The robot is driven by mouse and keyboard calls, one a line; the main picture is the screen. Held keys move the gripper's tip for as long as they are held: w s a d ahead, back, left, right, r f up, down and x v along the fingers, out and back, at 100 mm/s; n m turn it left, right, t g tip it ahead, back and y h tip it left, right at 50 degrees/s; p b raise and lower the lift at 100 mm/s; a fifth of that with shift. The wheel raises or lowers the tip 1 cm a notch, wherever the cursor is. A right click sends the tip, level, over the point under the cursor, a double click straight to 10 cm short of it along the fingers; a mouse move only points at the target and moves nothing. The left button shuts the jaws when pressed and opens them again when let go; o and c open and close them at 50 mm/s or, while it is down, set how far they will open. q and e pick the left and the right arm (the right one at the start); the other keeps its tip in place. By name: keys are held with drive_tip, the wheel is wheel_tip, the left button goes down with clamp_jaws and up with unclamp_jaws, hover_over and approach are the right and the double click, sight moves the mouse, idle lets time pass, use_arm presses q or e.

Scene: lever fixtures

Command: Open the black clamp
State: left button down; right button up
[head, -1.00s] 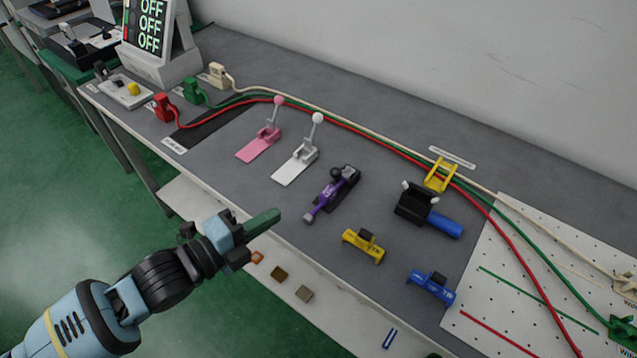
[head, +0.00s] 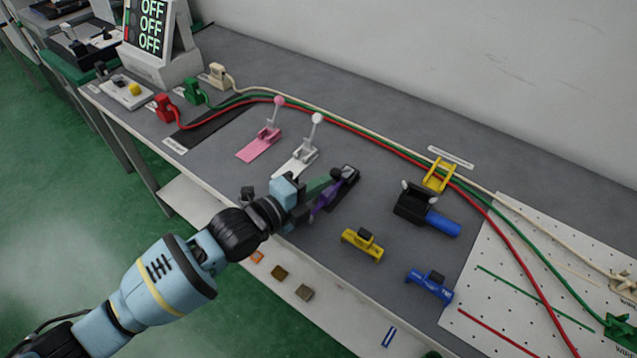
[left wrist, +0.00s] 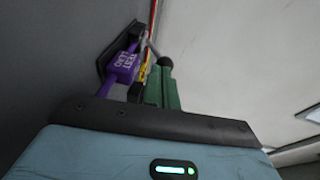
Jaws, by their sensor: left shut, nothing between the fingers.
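A black clamp-like fixture (head: 409,204) with pale lever tips and a blue cylinder (head: 443,224) stands right of centre on the grey bench. Left of it lies a purple-handled fixture (head: 325,199) with a black base (head: 350,172); I cannot tell which one is the task's clamp. My left gripper (head: 325,184), with green fingers, is shut and empty close beside the purple fixture and partly covers it. In the left wrist view the green fingers (left wrist: 163,88) are together, just right of the purple lettered block (left wrist: 124,66); contact is unclear. My right gripper is not in view.
Pink (head: 260,145) and white (head: 297,160) upright levers stand left of the purple fixture. Yellow (head: 363,245) and blue (head: 429,286) fixtures sit nearer the front edge. Red, green and cream cables (head: 390,143) run behind. A white perforated board (head: 530,285) lies at right.

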use_arm(q)
drive_tip(key=shift+r, duration=0.1)
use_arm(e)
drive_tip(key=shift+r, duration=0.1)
use_arm(q)
drive_tip(key=shift+w+r+p, duration=0.1)
drive_tip(key=shift+r+p, duration=0.25)
drive_tip(key=shift+p, duration=0.05)
drive_tip(key=shift+d+g+y, duration=0.1)
drive_tip(key=shift+g+y, duration=0.2)
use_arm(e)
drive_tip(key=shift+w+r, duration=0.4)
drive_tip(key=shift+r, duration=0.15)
use_arm(q)
drive_tip(key=shift+w+r+p, duration=0.1)
drive_tip(key=shift+r+p, duration=0.05)
drive_tip(key=shift+p, duration=0.2)
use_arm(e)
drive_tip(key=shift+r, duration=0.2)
